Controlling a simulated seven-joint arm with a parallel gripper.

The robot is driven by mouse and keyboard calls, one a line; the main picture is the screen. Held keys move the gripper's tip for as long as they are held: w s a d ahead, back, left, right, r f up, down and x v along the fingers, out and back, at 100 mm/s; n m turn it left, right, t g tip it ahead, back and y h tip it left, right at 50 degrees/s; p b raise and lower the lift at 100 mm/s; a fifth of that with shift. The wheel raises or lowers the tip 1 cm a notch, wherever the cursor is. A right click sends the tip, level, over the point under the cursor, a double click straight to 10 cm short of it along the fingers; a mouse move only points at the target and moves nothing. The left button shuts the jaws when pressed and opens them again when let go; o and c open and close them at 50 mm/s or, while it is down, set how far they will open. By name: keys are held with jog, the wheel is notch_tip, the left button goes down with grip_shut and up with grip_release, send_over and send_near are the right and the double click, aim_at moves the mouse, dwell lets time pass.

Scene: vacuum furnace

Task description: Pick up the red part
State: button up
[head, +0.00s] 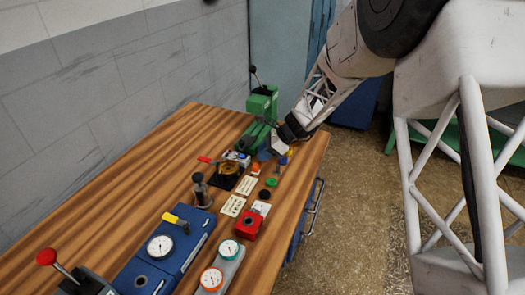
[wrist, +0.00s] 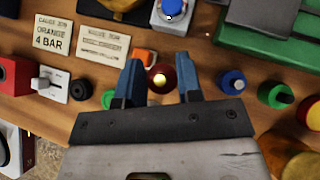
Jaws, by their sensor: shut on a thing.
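The red part (wrist: 162,78) is a small round dark-red piece with a brass-coloured middle, seen from above in the wrist view. My gripper (wrist: 158,72) has its two blue fingers on either side of it and is shut on it. In the head view my gripper (head: 270,151) is low over the far right part of the bench, and the red part cannot be made out there. Whether the part is clear of the bench top is hard to tell.
A blue knob (wrist: 232,82) and a green knob (wrist: 275,95) stand right of my fingers. An orange block (wrist: 143,57) and another green knob (wrist: 108,98) are close on the left. A green machine (head: 262,104) stands behind. The wooden bench (head: 130,185) is clear at left.

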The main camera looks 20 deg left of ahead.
jog(key=s+d, duration=0.2)
jog(key=s, duration=0.1)
jog(key=s+d+r, duration=0.1)
jog(key=s+d, duration=0.2)
jog(key=s, duration=0.1)
jog(key=s+d, duration=0.2)
jog(key=s, duration=0.1)
jog(key=shift+s+d+r, duration=0.15)
jog(key=shift+s+d, duration=0.2)
jog(key=shift+d, duration=0.05)
dwell(0.3)
